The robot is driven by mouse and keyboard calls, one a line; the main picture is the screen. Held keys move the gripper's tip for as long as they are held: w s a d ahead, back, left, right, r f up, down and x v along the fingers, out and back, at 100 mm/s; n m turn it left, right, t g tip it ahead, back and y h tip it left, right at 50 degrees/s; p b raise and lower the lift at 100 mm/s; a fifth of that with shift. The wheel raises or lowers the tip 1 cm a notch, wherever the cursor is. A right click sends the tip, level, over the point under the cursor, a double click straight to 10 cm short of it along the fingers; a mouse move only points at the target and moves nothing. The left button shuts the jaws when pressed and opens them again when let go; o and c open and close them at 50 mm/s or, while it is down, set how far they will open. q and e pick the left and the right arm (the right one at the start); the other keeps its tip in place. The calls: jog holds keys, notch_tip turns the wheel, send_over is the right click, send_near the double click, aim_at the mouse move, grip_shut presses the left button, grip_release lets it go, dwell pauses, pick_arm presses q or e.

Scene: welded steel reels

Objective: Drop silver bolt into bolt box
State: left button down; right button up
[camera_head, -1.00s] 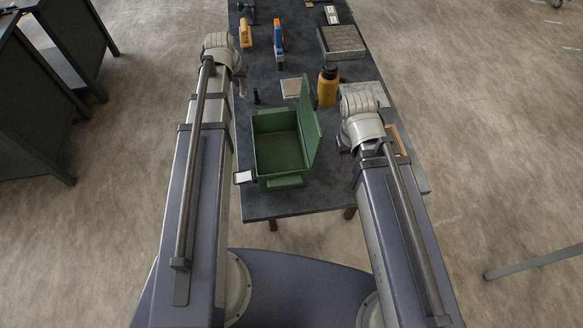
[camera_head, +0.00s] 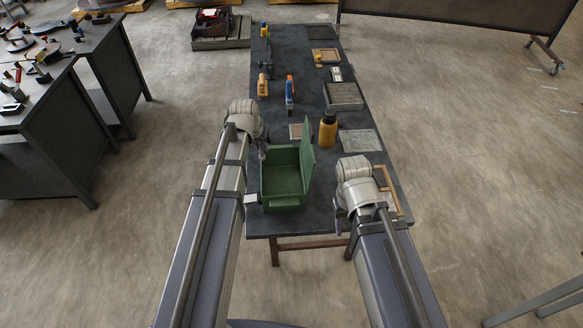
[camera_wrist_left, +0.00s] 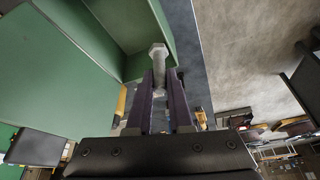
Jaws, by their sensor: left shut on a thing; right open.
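The silver bolt (camera_wrist_left: 158,60) is clamped between the purple fingers of my left gripper (camera_wrist_left: 161,88) in the left wrist view, its hex head beyond the fingertips. Green walls of the box surround it on the left and behind. In the head view, the green bolt box (camera_head: 284,203) stands open near the table's front edge, its lid upright on the right. My left gripper (camera_head: 263,152) is at the box's back left corner; the bolt is too small to make out there. My right gripper (camera_head: 338,214), open, is right of the box, its fingers barely visible.
A yellow bottle (camera_head: 328,130) stands behind the box to the right. A grey plate (camera_head: 360,141), a metal tray (camera_head: 343,96), a blue tool (camera_head: 290,90) and a yellow tool (camera_head: 263,85) lie farther back on the dark table (camera_head: 310,222). A wooden frame (camera_head: 389,190) lies beside my right arm.

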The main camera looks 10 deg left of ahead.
pick_arm(q)
jog(key=d+r+p, duration=0.3)
jog(key=d+r, duration=0.1)
jog(key=d, duration=0.1)
pick_arm(e)
notch_tip(320, 180, up, 4)
pick_arm(q)
notch_tip(320, 180, down, 6)
jog(key=b, duration=0.6)
jog(key=shift+w+m+b, duration=0.3)
jog(key=shift+w+m, duration=0.05)
jog(key=shift+m, duration=0.05)
pick_arm(e)
notch_tip(320, 180, down, 6)
pick_arm(q)
jog(key=c, duration=0.7)
grip_release()
jog(key=shift+c, duration=0.2)
jog(key=shift+r, duration=0.15)
pick_arm(e)
jog(key=shift+r, duration=0.15)
pick_arm(q)
jog(key=p+v, duration=0.7)
jog(key=shift+s+r, duration=0.2)
jog(key=shift+r, duration=0.05)
pick_arm(e)
notch_tip(320, 180, up, 7)
pick_arm(q)
jog(key=shift+a, duration=0.1)
